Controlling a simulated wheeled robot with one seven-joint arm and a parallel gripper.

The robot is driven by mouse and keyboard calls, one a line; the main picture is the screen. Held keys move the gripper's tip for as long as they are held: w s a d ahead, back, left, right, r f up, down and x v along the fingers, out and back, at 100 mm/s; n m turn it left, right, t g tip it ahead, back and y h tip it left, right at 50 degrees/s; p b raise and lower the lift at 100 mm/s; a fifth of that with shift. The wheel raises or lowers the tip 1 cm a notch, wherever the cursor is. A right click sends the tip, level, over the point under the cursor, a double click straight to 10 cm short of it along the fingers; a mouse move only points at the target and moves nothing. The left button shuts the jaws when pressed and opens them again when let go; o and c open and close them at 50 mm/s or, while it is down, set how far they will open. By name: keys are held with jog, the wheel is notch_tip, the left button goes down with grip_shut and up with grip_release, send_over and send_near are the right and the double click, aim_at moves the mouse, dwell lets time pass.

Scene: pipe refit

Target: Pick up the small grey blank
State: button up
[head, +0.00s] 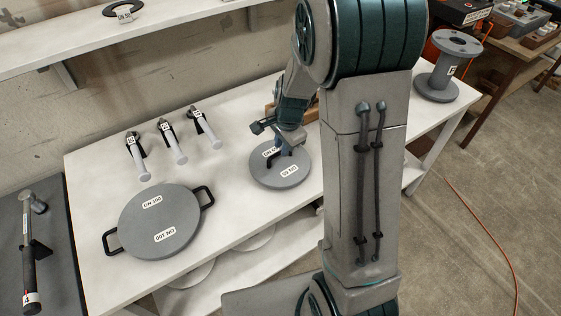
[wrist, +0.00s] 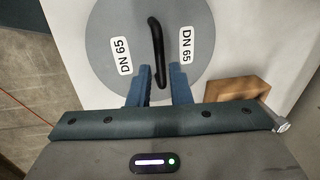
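The small grey blank (head: 267,179) is a round disc with DN 65 labels, lying flat on the white table. It also shows in the wrist view (wrist: 105,22), with a black bar handle (wrist: 156,45) across its middle. My gripper (wrist: 161,70) is over the blank with its two blue fingers apart. The near end of the handle lies between the fingers, with a gap visible on each side. In the head view my gripper (head: 283,152) is low over the blank, and my arm partly hides the handle. I cannot tell the exact height of the fingertips.
A larger grey blank (head: 160,222) marked DN 100, with two side handles, lies to the left. Several grey-handled tools (head: 172,142) lie behind it. A wooden block (wrist: 236,89) is close to the right of the small blank. A flanged spool (head: 437,85) stands at the table's right end.

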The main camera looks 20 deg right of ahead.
aim_at(279, 153)
jog(key=shift+w+a+f, duration=0.1)
jog(key=shift+w+f, duration=0.05)
jog(key=shift+f, duration=0.6)
jog(key=shift+w+a+f, duration=0.1)
jog(key=shift+a+f, duration=0.05)
jog(key=shift+f, duration=0.6)
jog(key=shift+w+a+f, duration=0.1)
jog(key=shift+w+f, duration=0.05)
jog(key=shift+f, duration=0.6)
grip_shut()
jog(key=shift+r, duration=0.1)
